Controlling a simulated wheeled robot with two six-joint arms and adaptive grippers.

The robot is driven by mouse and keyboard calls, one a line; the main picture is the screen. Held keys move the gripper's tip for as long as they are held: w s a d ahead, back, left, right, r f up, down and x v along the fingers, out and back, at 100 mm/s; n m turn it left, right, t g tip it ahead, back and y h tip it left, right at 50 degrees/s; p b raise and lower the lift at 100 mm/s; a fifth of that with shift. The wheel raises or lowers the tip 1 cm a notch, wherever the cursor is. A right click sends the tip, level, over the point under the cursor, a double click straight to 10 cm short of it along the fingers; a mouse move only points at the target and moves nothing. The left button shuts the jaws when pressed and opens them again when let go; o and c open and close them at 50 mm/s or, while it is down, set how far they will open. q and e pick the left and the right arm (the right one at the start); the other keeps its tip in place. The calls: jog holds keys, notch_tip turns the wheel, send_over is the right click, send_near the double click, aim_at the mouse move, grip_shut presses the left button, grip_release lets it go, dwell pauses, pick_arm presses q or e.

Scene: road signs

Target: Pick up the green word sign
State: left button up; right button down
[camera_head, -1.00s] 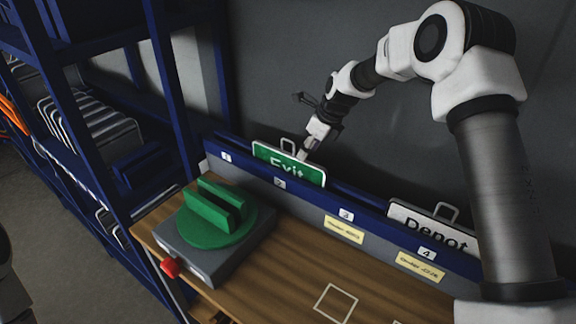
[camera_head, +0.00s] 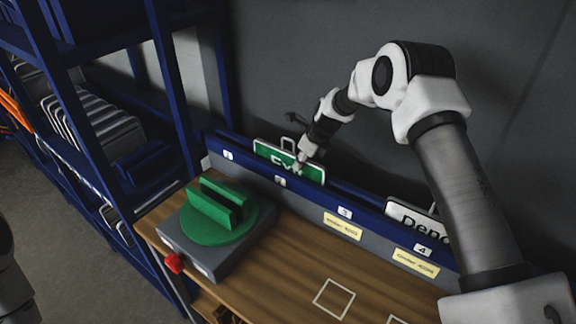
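The green word sign (camera_head: 270,151) reads "Exit" in white and has a wire handle on top. It stands upright in the blue rack (camera_head: 325,187), near the slots labelled 1 and 2. My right gripper (camera_head: 298,163) is at the sign's upper right part and covers some of its lettering. The fingers are small and dark here, so I cannot tell whether they are open, shut or touching the sign. My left gripper is not in view; only a bit of what looks like my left arm shows at the lower left edge.
Blue shelving (camera_head: 172,90) stands at left.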

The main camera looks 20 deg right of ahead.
aim_at(295, 145)
jog(key=shift+w+r, duration=0.15)
jog(key=shift+r, duration=0.3)
notch_tip(295, 145, up, 9)
jog(key=shift+r+b, duration=0.1)
jog(key=shift+b, duration=1.15)
